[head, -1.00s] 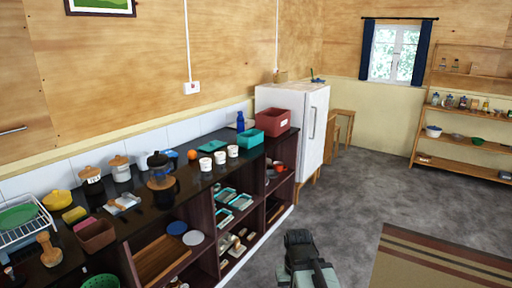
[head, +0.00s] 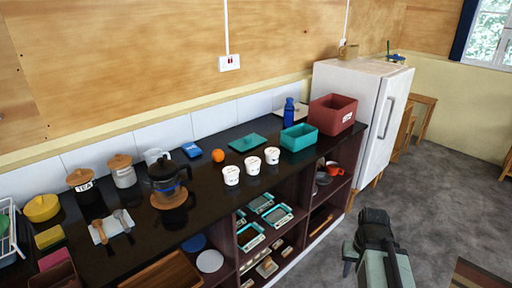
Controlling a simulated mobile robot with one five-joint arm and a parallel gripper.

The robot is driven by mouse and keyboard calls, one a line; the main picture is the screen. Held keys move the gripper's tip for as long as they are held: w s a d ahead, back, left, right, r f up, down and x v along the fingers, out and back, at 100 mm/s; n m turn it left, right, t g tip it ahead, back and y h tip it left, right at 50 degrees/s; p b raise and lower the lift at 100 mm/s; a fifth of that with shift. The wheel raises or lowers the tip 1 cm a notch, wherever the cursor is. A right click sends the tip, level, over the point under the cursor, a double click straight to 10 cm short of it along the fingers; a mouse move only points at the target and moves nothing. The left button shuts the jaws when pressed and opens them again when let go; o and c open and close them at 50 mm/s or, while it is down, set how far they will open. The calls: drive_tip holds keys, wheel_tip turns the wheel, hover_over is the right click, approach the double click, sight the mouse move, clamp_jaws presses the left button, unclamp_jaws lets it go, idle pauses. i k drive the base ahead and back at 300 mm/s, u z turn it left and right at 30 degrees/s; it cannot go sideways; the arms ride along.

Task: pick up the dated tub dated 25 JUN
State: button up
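Three small white tubs stand in a slanting row on the dark counter: a left tub (head: 231,175), a middle tub (head: 253,166) and a right tub (head: 272,156). Each has small dark print on its side, too small to read, so I cannot tell which is dated 25 JUN. My gripper (head: 372,222) is at the lower right, in front of the shelves and over the floor, well apart from the tubs. I see it from behind, and its fingers cannot be made out. No held thing shows.
Behind the tubs are an orange (head: 218,155), a teal lid (head: 248,143) and a teal box (head: 298,137). A red bin (head: 332,114) stands beside the white fridge (head: 363,110). Counter in front of the tubs is clear.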

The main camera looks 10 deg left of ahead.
sight(252, 164)
drive_tip(key=u, duration=0.25)
drive_tip(key=i, duration=1.05)
drive_tip(key=u, duration=0.5)
drive_tip(key=k, duration=0.7)
drive_tip(key=u, duration=0.3)
drive_tip(key=i, duration=0.7)
drive_tip(key=z, duration=0.15)
